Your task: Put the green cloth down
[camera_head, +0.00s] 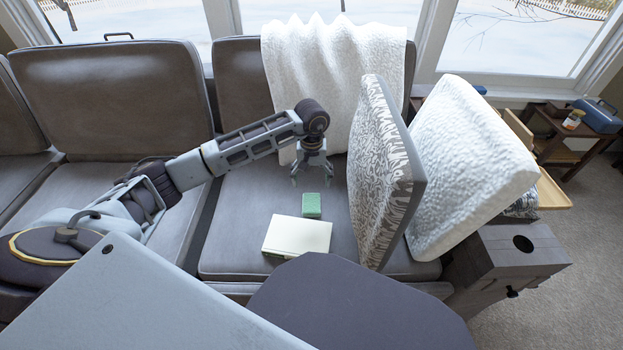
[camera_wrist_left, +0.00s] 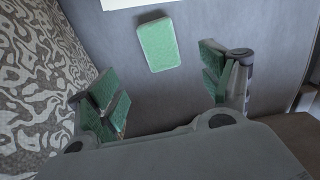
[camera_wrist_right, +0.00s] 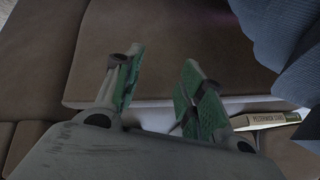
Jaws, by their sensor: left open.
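The green cloth (camera_head: 311,205) is a small, folded-looking block lying on the grey sofa seat (camera_head: 245,200). It also shows whole in the left wrist view (camera_wrist_left: 158,44), ahead of the fingers. My left gripper (camera_head: 312,178) points down just behind the cloth. Its green-padded fingers are spread apart and empty, with bare seat between them in the left wrist view (camera_wrist_left: 162,80). My right gripper shows only in the right wrist view (camera_wrist_right: 160,75). Its fingers are apart with nothing between them, in front of a brown cushioned surface (camera_wrist_right: 180,40).
A pale book-like block (camera_head: 297,236) lies in front of the cloth. A patterned cushion (camera_head: 380,175) and a white cushion (camera_head: 470,165) lean to the right. A white throw (camera_head: 335,65) hangs over the backrest. Free seat lies left of the cloth.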

